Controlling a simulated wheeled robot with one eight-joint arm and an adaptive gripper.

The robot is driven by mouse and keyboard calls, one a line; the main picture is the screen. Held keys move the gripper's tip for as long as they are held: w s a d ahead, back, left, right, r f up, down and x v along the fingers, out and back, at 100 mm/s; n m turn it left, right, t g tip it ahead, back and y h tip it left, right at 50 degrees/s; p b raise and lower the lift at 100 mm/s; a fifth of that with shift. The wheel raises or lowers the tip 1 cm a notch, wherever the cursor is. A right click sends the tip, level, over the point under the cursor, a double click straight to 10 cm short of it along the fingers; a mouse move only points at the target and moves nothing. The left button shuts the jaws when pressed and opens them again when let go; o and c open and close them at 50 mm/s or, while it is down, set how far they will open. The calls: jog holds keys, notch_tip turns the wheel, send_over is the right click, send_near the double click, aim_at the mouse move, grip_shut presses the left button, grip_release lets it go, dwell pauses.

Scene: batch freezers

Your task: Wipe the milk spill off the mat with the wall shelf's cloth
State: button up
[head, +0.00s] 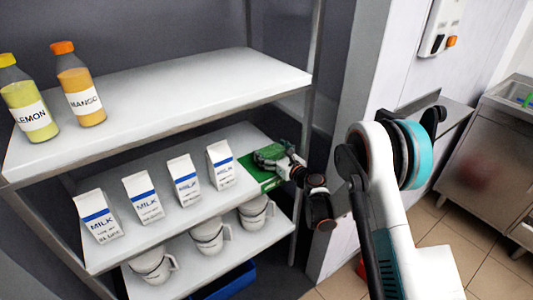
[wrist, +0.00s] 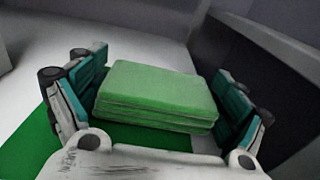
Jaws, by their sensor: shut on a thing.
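My gripper (head: 272,156) is at the right end of the middle rack shelf, over the green mat (head: 250,168). In the wrist view my gripper (wrist: 160,98) is shut on a folded green cloth (wrist: 158,92), with a finger on either side. The mat also shows in the wrist view (wrist: 30,150), below and to the left of the cloth. I cannot tell whether the cloth touches the mat. No milk spill can be made out; the gripper and cloth hide part of the mat. The wall shelf (head: 455,112) is at the right.
Several milk cartons (head: 183,180) stand left of the mat, the closest one (head: 220,165) right beside it. Bottles (head: 80,95) stand on the upper shelf (head: 200,80), above the mat's level. Pitchers (head: 208,238) stand on the shelf below. A rack post (head: 308,95) rises near my arm.

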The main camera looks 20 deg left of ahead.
aim_at(250, 167)
jog(key=shift+w+d, duration=0.55)
jog(key=shift+w, duration=0.25)
jog(key=shift+s+a+r, duration=0.1)
jog(key=shift+s+a, duration=1.7)
jog(key=shift+s, duration=0.3)
jog(key=shift+s+a+r, duration=0.1)
jog(key=shift+s+a, duration=1.65)
jog(key=shift+s, duration=0.3)
jog(key=shift+a+r+p, duration=0.15)
jog(key=shift+r+p, duration=0.2)
jog(key=shift+r, duration=0.2)
jog(key=shift+w+d+r+p, duration=0.15)
jog(key=shift+r+p, duration=0.4)
jog(key=shift+r, duration=0.65)
jog(key=shift+d+r+p, duration=0.1)
jog(key=shift+r+p, duration=0.4)
jog(key=shift+r, duration=0.65)
jog(key=shift+r+p, duration=0.45)
jog(key=shift+r, duration=1.05)
